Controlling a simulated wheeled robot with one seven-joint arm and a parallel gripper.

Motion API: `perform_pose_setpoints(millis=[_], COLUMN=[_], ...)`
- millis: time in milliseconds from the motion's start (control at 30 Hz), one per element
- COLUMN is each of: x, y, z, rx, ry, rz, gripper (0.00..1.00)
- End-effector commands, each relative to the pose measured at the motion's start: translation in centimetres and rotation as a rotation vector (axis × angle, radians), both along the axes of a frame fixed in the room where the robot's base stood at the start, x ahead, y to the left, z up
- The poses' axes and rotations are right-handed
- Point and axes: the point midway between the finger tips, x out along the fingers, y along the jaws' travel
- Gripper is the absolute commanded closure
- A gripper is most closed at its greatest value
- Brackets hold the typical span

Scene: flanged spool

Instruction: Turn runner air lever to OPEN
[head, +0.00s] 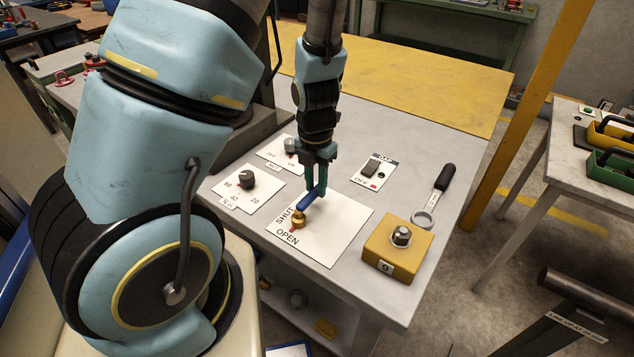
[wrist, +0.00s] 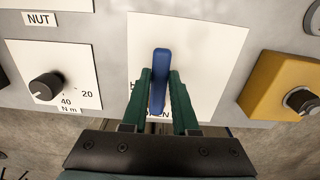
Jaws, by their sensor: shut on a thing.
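The runner air lever has a blue handle (head: 306,201) on a brass body (head: 298,219), mounted on a white plate (head: 345,225) marked SHUT and OPEN. The handle slants from the brass body up and right in the head view, away from the OPEN word. A small red tip shows by the brass body, near OPEN. My gripper (head: 319,185) comes down from above and is shut on the handle's far end. In the wrist view the blue handle (wrist: 159,65) stands between the two green fingers, which hide part of the lettering.
On the grey bench, a black dial (head: 247,180) and a NUT switch (head: 291,146) sit left of the plate. A rocker switch (head: 371,167) lies behind it. A yellow block with a nut (head: 400,237) and a wrench (head: 436,197) are to the right.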

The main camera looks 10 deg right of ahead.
Motion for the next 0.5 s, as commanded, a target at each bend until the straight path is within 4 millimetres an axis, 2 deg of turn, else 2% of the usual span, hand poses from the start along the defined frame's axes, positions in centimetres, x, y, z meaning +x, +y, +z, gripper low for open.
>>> perform_pose_setpoints(millis=[167, 200, 467, 500], x=[0.14, 0.14, 0.09, 0.09], y=[0.05, 0.04, 0.03, 0.03], z=[-0.01, -0.01, -0.01, -0.01], rx=[0.000, 0.000, 0.000, 0.000], ry=[-0.003, -0.003, -0.001, -0.001], rz=[0.005, 0.005, 0.003, 0.003], gripper=[1.00, 0.72, 0.43, 0.43])
